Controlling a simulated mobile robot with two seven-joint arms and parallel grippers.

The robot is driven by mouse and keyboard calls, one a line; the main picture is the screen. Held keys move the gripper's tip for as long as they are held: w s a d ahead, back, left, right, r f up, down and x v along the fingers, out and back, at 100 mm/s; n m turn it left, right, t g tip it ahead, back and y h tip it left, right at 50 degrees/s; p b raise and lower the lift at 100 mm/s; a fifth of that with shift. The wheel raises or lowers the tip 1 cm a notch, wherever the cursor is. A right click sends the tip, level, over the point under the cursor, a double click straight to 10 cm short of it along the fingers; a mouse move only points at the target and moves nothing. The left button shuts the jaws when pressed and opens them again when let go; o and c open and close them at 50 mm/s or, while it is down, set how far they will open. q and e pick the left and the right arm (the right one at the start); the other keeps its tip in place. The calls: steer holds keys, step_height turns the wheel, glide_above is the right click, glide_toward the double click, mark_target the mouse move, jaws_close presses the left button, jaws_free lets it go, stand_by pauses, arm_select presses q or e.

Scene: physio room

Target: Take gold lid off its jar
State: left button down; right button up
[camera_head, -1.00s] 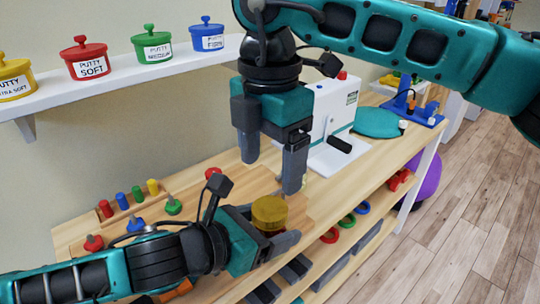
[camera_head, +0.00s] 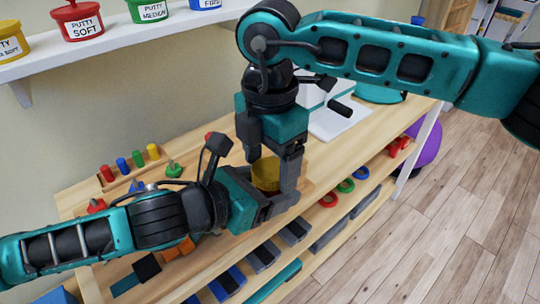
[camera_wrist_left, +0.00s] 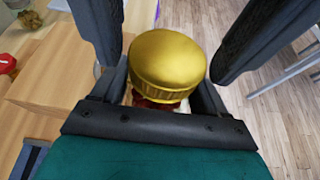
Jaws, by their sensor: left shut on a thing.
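The gold lid (camera_head: 265,173) sits on top of its jar, upright, over the wooden bench. In the left wrist view the lid (camera_wrist_left: 167,64) fills the middle, with a bit of the jar's reddish body (camera_wrist_left: 155,102) below it. My left gripper (camera_head: 272,203) is shut on the jar from the side, below the lid. My right gripper (camera_head: 270,172) points down from above, open, with one finger on each side of the lid. In the left wrist view its two dark fingers stand apart from the lid. Most of the jar is hidden by the grippers.
A white wall shelf (camera_head: 110,53) holds several putty tubs at the upper left. Colored pegs (camera_head: 122,165) stand at the bench's back left. A white device (camera_head: 335,118) is behind my right gripper. Rings (camera_head: 346,186) and trays (camera_head: 292,231) lie on the lower shelf.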

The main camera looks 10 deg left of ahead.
steer(key=c, duration=1)
steer(key=shift+o, duration=0.2)
steer(key=n, duration=0.9)
steer(key=shift+n, duration=0.4)
steer(key=o, duration=1.2)
steer(key=shift+c, duration=0.2)
